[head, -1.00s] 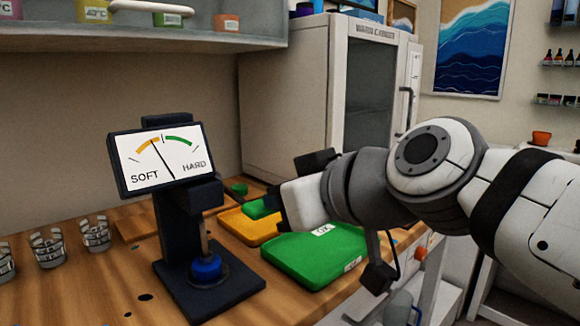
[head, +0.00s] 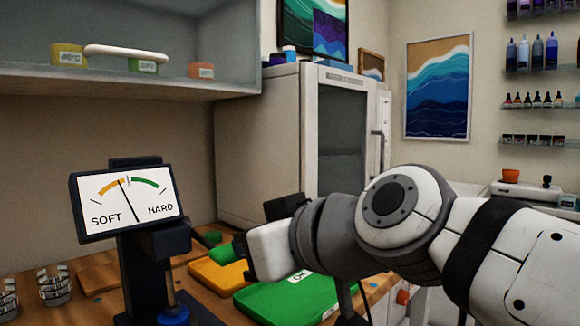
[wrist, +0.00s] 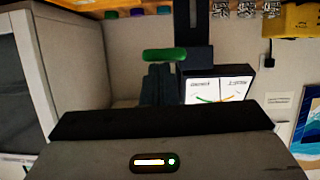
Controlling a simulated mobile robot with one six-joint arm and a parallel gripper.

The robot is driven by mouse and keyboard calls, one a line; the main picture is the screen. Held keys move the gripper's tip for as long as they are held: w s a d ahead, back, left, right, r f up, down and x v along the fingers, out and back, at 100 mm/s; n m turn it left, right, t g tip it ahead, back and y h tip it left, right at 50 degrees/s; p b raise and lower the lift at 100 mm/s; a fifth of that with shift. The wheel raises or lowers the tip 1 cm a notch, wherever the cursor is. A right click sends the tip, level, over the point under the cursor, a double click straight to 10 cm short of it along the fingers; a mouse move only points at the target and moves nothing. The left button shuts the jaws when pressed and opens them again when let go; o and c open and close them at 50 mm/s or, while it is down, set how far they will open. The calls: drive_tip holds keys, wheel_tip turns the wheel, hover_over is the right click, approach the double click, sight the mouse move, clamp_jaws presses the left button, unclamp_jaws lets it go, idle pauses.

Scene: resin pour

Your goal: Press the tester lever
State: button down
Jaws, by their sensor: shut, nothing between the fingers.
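The tester (head: 152,275) is a dark stand with a white dial (head: 128,202) marked SOFT and HARD. Its needle points a little left of centre, by the orange arc. A blue piece (head: 174,314) sits at its foot. A green bar (wrist: 165,55) shows in the wrist view beside the tester's dark block (wrist: 196,60); it looks like the lever's grip. The dial (wrist: 217,86) shows there upside down. My gripper (head: 243,256) is to the right of the tester in the head view. Its fingers (wrist: 158,68) are shut and empty, with tips close to the green bar; contact cannot be told.
A yellow tray (head: 215,278) and a green tray (head: 290,302) lie on the wooden bench right of the tester. Clear cups (head: 55,287) stand at the left. A grey cabinet (head: 262,150) stands behind, and a shelf (head: 130,85) hangs above.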

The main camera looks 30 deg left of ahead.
drive_tip(key=shift+g+h, duration=0.3)
drive_tip(key=shift+h, duration=0.1)
drive_tip(key=shift+s+a+f, duration=0.1)
drive_tip(key=shift+a+f, duration=0.05)
drive_tip(key=shift+f, duration=0.95)
drive_tip(key=shift+s+a+f, duration=0.1)
drive_tip(key=shift+f, duration=1)
drive_tip(key=d+r+p, duration=0.2)
drive_tip(key=d+r, duration=0.2)
drive_tip(key=r, duration=0.3)
drive_tip(key=s+d+r+p, duration=0.1)
drive_tip(key=d+r+p, duration=0.1)
drive_tip(key=d+r, duration=0.2)
wheel_tip(320, 180, up, 4)
drive_tip(key=shift+s+d+f+y, duration=0.2)
drive_tip(key=shift+s+y, duration=0.1)
drive_tip(key=shift+y, duration=0.1)
drive_tip(key=shift+r, duration=0.1)
